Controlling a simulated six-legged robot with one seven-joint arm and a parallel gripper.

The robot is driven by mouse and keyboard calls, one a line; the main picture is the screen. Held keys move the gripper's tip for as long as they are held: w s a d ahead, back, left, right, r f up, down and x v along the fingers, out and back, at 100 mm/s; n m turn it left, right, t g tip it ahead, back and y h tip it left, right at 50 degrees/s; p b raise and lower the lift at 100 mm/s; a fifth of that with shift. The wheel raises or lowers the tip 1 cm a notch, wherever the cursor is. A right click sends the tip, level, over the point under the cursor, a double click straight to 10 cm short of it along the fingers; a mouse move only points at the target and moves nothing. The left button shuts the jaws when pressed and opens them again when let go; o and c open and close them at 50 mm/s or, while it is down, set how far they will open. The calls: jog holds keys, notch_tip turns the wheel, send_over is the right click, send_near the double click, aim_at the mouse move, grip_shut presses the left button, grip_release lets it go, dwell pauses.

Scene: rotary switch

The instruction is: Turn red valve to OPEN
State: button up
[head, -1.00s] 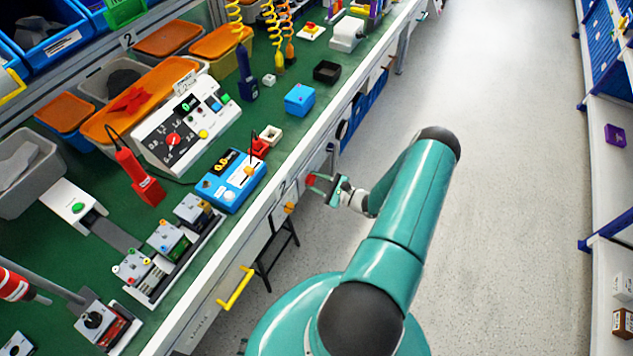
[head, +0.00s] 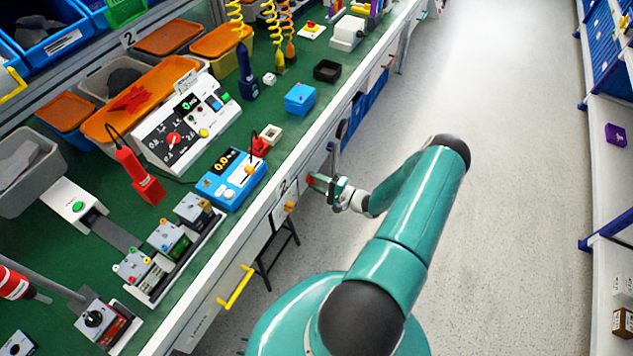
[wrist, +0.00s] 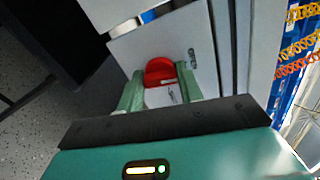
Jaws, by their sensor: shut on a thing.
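The red valve (wrist: 160,70) shows in the wrist view as a rounded red handle in front of a pale grey panel (wrist: 197,50). My gripper (wrist: 159,86) is shut on it, with one green finger on each side. In the head view, my gripper (head: 327,184) is at the side of the workbench, below its top edge, with a bit of red at its tip. The valve's base and any OPEN marking are hidden or too small to read.
The green-topped workbench (head: 100,222) runs along the left, crowded with devices and bins. A yellow handle (head: 236,287) sticks out from its front. The grey floor (head: 510,170) to the right is clear up to a white shelf (head: 606,200).

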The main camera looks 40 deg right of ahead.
jog(key=shift+s+f+n, duration=0.1)
jog(key=shift+n, duration=0.7)
jog(key=o, duration=1)
jog(key=shift+s, duration=0.1)
jog(key=v, duration=1.3)
jog(key=shift+s+d, duration=0.1)
jog(key=shift+s, duration=0.2)
